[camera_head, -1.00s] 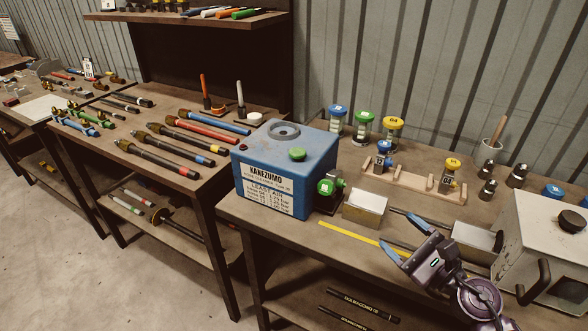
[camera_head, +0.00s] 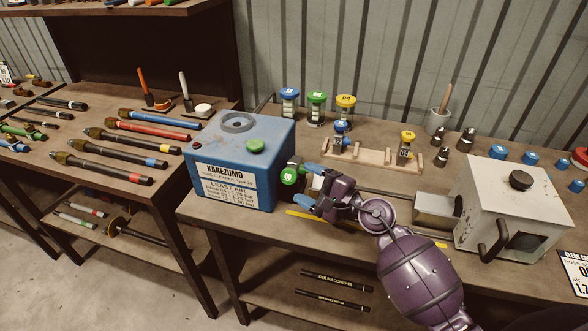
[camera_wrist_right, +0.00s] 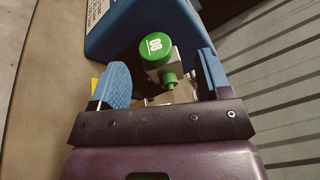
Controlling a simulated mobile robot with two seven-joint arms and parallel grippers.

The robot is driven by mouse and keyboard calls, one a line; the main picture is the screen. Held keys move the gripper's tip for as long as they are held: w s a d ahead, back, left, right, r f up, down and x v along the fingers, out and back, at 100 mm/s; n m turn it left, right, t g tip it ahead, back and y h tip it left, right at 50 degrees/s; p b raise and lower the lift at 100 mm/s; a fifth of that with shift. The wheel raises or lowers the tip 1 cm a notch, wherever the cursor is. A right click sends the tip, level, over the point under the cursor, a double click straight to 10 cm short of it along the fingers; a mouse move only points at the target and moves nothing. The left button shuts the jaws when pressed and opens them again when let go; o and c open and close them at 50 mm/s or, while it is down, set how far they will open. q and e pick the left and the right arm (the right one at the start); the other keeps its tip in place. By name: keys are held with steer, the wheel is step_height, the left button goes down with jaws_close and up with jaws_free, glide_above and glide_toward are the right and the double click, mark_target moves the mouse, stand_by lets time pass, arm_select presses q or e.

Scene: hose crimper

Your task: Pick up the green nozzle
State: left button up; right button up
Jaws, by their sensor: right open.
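A green nozzle (camera_head: 289,176) with a round green cap and a metal body sits at the right side of the blue KANEZUMO machine (camera_head: 225,168). In the right wrist view the green nozzle (camera_wrist_right: 153,47) shows its cap marked 08, a metal block and a smaller green knob. My right gripper (camera_head: 309,184) is open, its blue fingertips just right of the nozzle and apart from it. In the right wrist view the nozzle appears between and beyond the fingers of the gripper (camera_wrist_right: 163,78). My left gripper is out of view.
Blue, green and yellow capped fittings stand behind, near a wooden rack (camera_head: 375,153) holding further capped fittings. A white machine (camera_head: 510,205) with a black handle stands at right. A yellow strip (camera_head: 300,214) lies near the bench's front edge. Hoses lie on the left table.

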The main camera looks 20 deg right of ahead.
mark_target(294, 178)
steer(key=shift+f+x, duration=0.15)
steer(key=shift+x, duration=1.05)
steer(key=shift+f+x, duration=0.2)
steer(key=shift+x, duration=0.95)
steer(key=shift+c, duration=0.3)
steer(key=c, duration=1)
steer(key=shift+p, duration=0.3)
